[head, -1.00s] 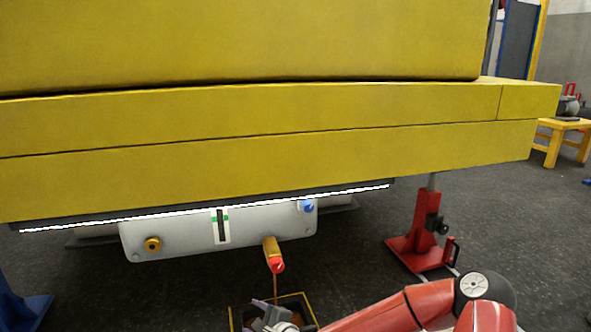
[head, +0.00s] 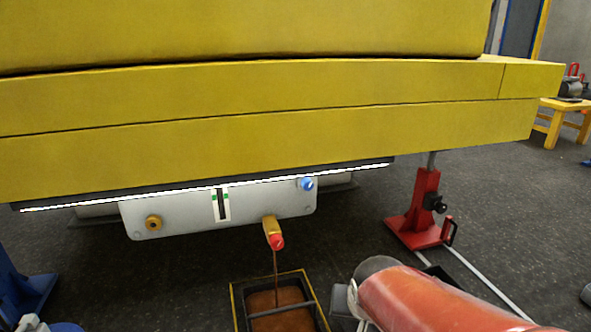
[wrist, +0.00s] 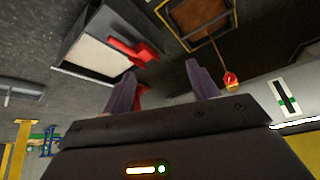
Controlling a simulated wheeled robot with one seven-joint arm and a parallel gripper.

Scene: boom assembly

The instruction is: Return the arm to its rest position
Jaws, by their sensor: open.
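My red arm (head: 430,298) reaches in from the lower right of the head view, its dark rounded joint near the drain tray. In the wrist view my gripper (wrist: 161,85) is open, its two dark fingers apart with nothing between them. In the head view I cannot clearly make out its fingers. A thin brown stream runs from the red-tipped brass drain valve (head: 273,233) into the yellow-edged tray (head: 236,301). The valve (wrist: 230,80) and tray (wrist: 170,27) also show in the wrist view, clear of the fingers.
The large yellow boom (head: 250,95) hangs overhead, with a grey tank (head: 185,212) beneath it. A red stand (head: 420,215) is at the right and a blue stand (head: 20,290) at the lower left. A pale-topped box (wrist: 100,45) with a red part lies beyond the fingers.

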